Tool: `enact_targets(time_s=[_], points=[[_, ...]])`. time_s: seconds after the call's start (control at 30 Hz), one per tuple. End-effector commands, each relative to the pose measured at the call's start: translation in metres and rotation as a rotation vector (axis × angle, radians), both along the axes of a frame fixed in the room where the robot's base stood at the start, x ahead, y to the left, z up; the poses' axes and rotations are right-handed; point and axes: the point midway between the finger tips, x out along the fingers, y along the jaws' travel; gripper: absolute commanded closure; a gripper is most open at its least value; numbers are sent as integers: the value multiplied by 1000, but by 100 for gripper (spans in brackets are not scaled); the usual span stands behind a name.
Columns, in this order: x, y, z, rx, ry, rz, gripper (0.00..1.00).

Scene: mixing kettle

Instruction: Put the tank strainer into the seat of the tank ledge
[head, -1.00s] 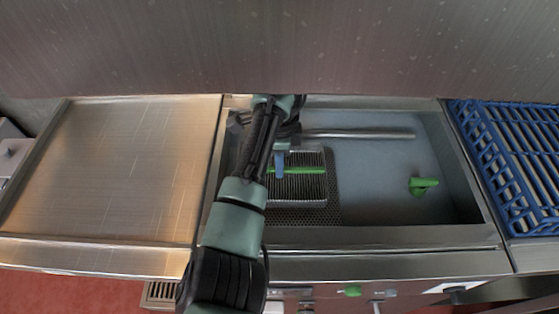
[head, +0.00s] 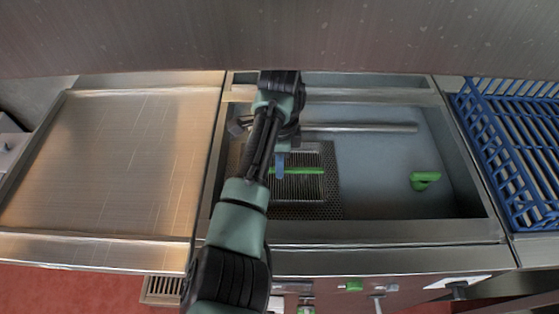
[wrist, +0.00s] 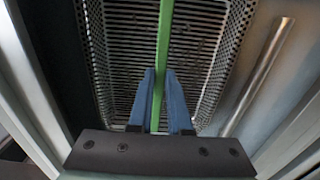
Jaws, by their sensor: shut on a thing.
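The tank strainer is a slotted metal tray (head: 308,188) with a green bar handle (head: 312,171). It is over the left part of the tank, above or in the perforated ledge (head: 333,200). My gripper (head: 280,165) is shut on the green handle. In the wrist view, the blue fingers of my gripper (wrist: 160,78) close around the green bar (wrist: 164,40), with the slotted strainer (wrist: 125,70) beneath. Perforated metal surrounds its slots. I cannot tell whether the strainer rests fully in the seat. My arm hides its left side in the head view.
A metal tube (head: 360,127) runs along the tank's back. A green fitting (head: 425,180) stands at the right of the tank floor. A blue rack (head: 515,160) is to the right, and a bare steel counter (head: 120,160) to the left. A steel wall is behind.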

Motion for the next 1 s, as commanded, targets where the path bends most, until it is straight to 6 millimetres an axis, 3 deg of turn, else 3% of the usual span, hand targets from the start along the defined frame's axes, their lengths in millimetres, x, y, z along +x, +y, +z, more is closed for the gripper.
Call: enact_targets(time_s=[0.93, 0.97, 1.0], points=[[0, 0, -9, 0, -1, -1, 100], [0, 0, -9, 1, -1, -1, 78], [0, 0, -9, 0, -1, -1, 71]])
